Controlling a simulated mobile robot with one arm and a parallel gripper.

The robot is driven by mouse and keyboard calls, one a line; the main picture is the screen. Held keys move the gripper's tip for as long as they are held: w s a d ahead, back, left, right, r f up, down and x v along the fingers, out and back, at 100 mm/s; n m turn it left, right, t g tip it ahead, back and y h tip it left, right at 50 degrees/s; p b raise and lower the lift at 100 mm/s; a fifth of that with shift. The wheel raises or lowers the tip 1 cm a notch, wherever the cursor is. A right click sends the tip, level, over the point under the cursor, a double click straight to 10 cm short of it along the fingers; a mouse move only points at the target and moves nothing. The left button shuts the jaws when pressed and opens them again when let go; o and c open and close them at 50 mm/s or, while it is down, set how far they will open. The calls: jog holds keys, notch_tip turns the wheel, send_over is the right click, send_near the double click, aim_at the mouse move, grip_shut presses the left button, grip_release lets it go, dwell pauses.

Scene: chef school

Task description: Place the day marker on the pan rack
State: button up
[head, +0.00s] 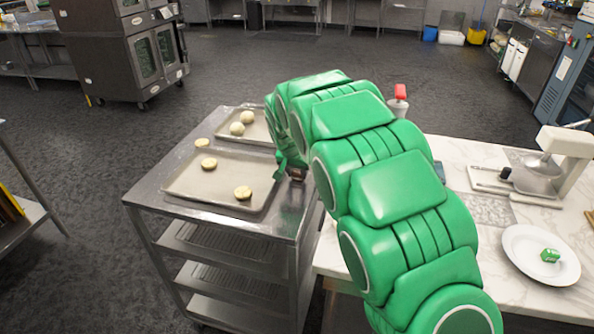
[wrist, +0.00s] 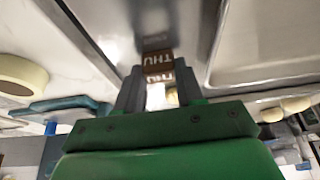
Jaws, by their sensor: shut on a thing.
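The day marker (wrist: 158,66) is a small brown block with white letters reading THU, upside down in the wrist view. My gripper (wrist: 158,84) is shut on it, one grey finger on each side. In the head view the marker (head: 296,173) shows as a small dark block by my green gripper (head: 281,166), at the right edge of the pan rack's top. The pan rack (head: 148,192) is a steel cart with shelves below. The marker is close over the steel; I cannot tell whether it touches.
Two baking trays lie on the rack top: the near tray (head: 180,190) and the far tray (head: 220,137), both with pale dough pieces. A marble counter (head: 470,155) stands right of the rack, with a white plate (head: 520,262) and a red-topped bottle (head: 398,104).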

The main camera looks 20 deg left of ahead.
jog(key=o, duration=1)
jog(key=v, duration=1.2)
jog(key=shift+r, duration=0.15)
